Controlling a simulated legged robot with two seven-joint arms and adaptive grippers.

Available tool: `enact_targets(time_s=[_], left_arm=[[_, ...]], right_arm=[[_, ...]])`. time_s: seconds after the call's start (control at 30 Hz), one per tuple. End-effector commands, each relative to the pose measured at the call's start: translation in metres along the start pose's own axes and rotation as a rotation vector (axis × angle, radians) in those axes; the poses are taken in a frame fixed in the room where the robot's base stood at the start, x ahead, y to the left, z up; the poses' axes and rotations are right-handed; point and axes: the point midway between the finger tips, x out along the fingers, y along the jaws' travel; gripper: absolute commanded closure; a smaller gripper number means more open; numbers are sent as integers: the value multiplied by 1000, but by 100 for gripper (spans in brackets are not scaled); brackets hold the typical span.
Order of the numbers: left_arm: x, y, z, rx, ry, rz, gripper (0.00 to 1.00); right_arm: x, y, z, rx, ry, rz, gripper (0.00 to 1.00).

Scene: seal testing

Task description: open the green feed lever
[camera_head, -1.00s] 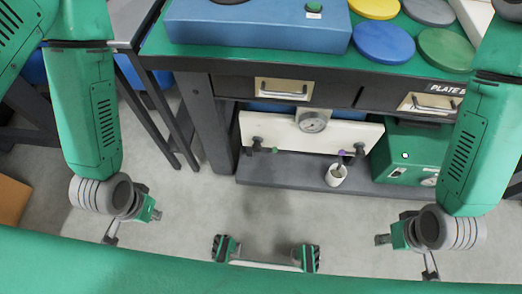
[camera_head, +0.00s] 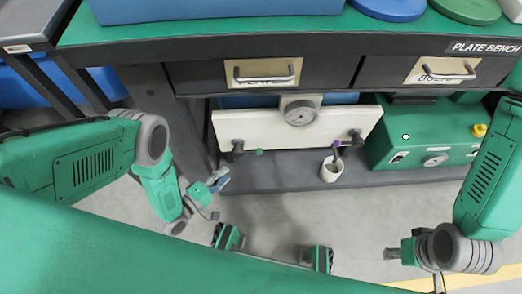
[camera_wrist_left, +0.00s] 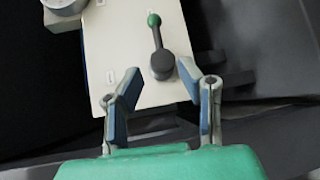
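The green feed lever has a dark arm and a small green knob (camera_head: 259,152). It is mounted at the left end of a white panel (camera_head: 290,129) under the bench, and its arm points right in the head view. In the left wrist view the lever (camera_wrist_left: 157,45) stands just beyond the fingers, with its pivot nearest and its knob farther off. My left gripper (camera_head: 217,181) is below and left of the lever. In the wrist view its fingers (camera_wrist_left: 163,97) are apart, with nothing between them. My right gripper (camera_head: 392,254) is low at the right, away from the panel; its fingers are unclear.
A round gauge (camera_head: 299,111) sits at the panel's top middle. A purple-knobbed lever (camera_head: 338,144) is at the right end, above a white cup (camera_head: 330,172) on the grey shelf. A green box (camera_head: 430,132) stands to the right. Bench drawers with handles (camera_head: 263,75) overhang the panel.

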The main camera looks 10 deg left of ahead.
Motion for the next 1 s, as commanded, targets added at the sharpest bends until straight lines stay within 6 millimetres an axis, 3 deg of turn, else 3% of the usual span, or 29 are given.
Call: enact_targets(time_s=[0.13, 0.27, 0.7, 1.0], left_arm=[[6, -2, 1, -31, -12, 30, 67], [24, -2, 1, -32, -12, 31, 67], [113, 0, 1, -29, -12, 30, 67], [137, 2, 1, -30, -10, 27, 67]], right_arm=[[4, 0, 0, 0, 1, 0, 67], [10, 0, 0, 0, 1, 0, 67], [41, 0, 2, 0, 0, 0, 67], [48, 0, 2, 0, 0, 0, 67]])
